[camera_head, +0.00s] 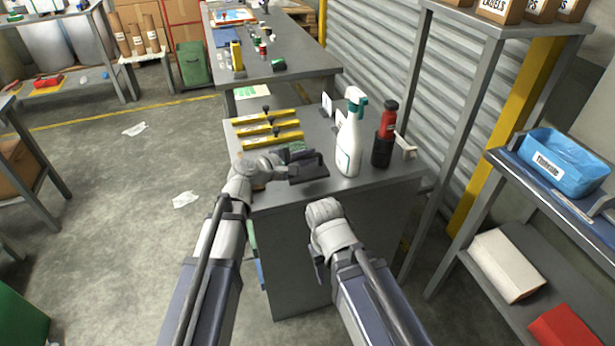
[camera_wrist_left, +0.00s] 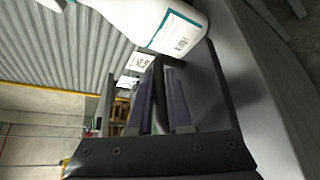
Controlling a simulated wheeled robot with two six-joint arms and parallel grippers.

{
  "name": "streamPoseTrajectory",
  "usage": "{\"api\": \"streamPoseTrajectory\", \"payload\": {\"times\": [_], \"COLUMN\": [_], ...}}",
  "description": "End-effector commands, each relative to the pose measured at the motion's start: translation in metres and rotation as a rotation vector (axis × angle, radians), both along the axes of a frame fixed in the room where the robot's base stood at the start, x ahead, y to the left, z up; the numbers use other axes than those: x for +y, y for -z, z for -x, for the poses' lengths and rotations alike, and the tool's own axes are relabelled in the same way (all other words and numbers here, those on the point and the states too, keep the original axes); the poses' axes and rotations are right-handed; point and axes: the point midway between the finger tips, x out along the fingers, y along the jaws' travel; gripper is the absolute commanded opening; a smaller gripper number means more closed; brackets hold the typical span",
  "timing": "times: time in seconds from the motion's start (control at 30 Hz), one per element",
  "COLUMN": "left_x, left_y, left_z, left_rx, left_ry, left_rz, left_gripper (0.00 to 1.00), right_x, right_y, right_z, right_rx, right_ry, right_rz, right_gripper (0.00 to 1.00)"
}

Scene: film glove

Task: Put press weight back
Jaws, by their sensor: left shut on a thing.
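The press weight, a dark block with a handle (camera_head: 309,170), is at the near edge of the grey workbench (camera_head: 375,190) in the head view. My left gripper (camera_head: 286,166) reaches it from the left and is shut on it. In the left wrist view, the two purple-grey fingers (camera_wrist_left: 160,98) close around a thin dark bar that looks like its handle. I cannot tell whether the weight touches the bench top. My right arm is in front of the bench, and its gripper's fingers are too hidden to read.
A white spray bottle (camera_head: 350,138) stands just right of the weight, also large in the left wrist view (camera_wrist_left: 160,22). A red-topped dark bottle (camera_head: 384,140) stands beyond it. Yellow bars (camera_head: 268,130) lie behind left. A shelf with a blue bin (camera_head: 562,165) is at right.

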Motion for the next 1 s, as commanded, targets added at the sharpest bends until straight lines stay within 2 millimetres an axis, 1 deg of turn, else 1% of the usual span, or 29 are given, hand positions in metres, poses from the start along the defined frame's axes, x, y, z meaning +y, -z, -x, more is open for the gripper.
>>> {"api": "streamPoseTrajectory", "payload": {"times": [0.03,0.17,0.27,0.5,0.6,0.87,1.0], "left_x": [0.000,0.000,0.000,0.000,0.000,0.000,0.000], "left_y": [0.004,0.002,0.007,0.034,0.041,0.039,0.043], "left_z": [0.000,0.000,0.000,0.000,0.000,0.000,0.000], "left_rx": [-0.001,-0.001,-0.001,0.000,-0.001,-0.001,-0.001], "left_ry": [-0.001,-0.001,-0.001,-0.001,-0.001,-0.001,-0.001], "left_rz": [0.002,0.002,0.002,0.001,0.002,0.002,0.002], "left_gripper": [0.00,0.00,0.00,0.00,0.00,0.00,0.00], "right_x": [0.000,0.000,0.000,0.000,0.000,0.000,0.000], "right_y": [0.004,0.003,0.007,0.035,0.042,0.040,0.043], "right_z": [0.000,0.000,0.000,0.000,0.000,0.000,0.000], "right_rx": [0.000,0.000,0.000,0.000,0.000,0.000,0.000], "right_ry": [0.000,0.000,0.000,0.000,0.000,0.000,0.000], "right_rz": [0.000,0.000,0.000,0.000,0.000,0.000,0.000], "right_gripper": [0.50,0.50,0.50,0.50,0.50,0.50,0.50]}}
